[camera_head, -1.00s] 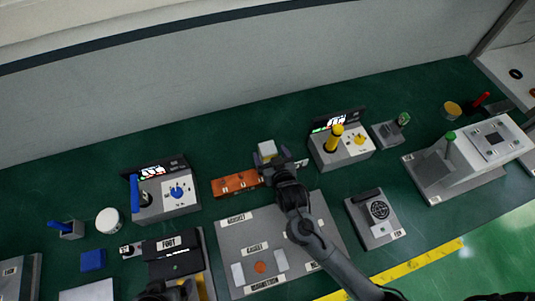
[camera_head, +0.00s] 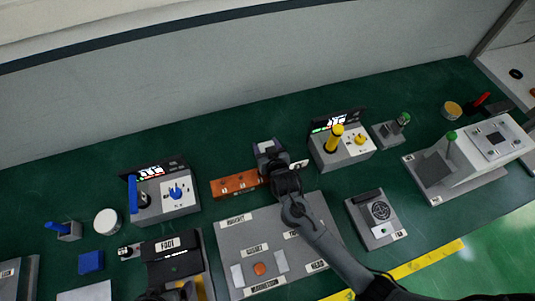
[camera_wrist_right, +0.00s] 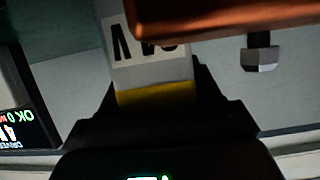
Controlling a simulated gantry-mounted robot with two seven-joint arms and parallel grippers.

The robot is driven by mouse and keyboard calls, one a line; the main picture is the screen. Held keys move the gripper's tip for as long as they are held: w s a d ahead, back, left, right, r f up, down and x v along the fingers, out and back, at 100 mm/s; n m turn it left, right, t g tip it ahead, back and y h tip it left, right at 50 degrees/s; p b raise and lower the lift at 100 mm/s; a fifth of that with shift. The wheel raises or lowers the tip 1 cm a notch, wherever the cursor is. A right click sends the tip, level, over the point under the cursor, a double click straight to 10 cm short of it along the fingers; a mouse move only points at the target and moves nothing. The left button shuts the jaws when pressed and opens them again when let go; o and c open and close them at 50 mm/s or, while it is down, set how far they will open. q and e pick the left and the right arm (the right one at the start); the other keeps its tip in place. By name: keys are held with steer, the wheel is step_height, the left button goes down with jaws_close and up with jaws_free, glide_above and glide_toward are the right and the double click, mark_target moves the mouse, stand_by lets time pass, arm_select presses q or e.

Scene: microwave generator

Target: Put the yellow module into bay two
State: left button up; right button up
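My right gripper (camera_head: 268,150) is in the middle of the bench, just behind the orange-brown bar (camera_head: 238,183). In the right wrist view, the black fingers (camera_wrist_right: 155,90) close on both sides of a pale grey block with a yellow band, which I take for the yellow module (camera_wrist_right: 157,95). A black-lettered white label shows on it, partly hidden by the orange-brown bar (camera_wrist_right: 200,15). In the head view, the block shows as a small grey and dark purplish shape at the gripper's tip. I cannot make out a bay two label. My left gripper (camera_head: 170,292) is barely visible at the bottom edge.
A grey labelled board (camera_head: 235,240) lies in front of the bar. A station with a yellow handle (camera_head: 335,137) stands close to the right, and one with a blue handle (camera_head: 134,195) to the left. A fan unit (camera_head: 378,215) sits at front right. Green bench behind is clear.

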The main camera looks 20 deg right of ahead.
steer(key=c, duration=0.7)
steer(key=shift+r, duration=0.1)
